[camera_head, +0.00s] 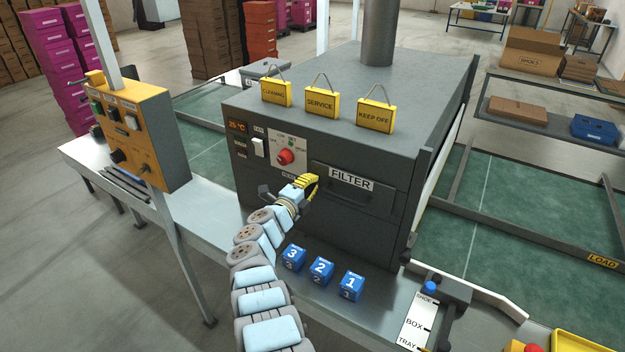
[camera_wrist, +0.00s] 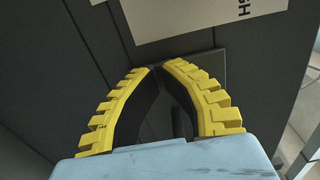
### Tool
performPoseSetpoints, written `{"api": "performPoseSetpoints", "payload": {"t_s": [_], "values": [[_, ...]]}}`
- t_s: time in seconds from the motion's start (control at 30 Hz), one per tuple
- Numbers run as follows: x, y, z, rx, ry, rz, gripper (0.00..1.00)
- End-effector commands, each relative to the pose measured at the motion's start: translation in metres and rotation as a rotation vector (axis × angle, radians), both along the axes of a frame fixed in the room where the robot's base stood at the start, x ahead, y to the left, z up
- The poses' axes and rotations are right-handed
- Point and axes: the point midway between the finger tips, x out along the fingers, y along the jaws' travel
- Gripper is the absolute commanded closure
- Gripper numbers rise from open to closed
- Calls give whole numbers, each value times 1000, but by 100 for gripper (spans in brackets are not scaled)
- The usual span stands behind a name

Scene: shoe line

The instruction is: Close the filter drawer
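The filter drawer (camera_head: 375,201) is a dark grey panel in the front of the grey machine, under a white FILTER label (camera_head: 351,180). Its front looks nearly flush; I cannot tell whether a small gap is left. My gripper (camera_head: 315,182) is at the drawer's left end, just left of the label. In the wrist view, its yellow ribbed fingers (camera_wrist: 158,68) curve together with their tips meeting close to the dark panel. Nothing held shows between them. Part of the drawer's left edge is hidden behind the gripper.
A red knob (camera_head: 285,157) and a dark handle (camera_head: 265,194) are left of my gripper. Blue numbered blocks (camera_head: 321,271) stand on the metal bench below. Yellow signs (camera_head: 320,103) stand on the machine top. A yellow control box (camera_head: 137,130) is at the left.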

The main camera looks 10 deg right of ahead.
Motion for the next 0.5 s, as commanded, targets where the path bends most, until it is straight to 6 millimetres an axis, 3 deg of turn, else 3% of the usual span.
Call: {"api": "performPoseSetpoints", "payload": {"t_s": [0.5], "values": [[-25, 24, 6, 1, 0, 2, 100]]}}
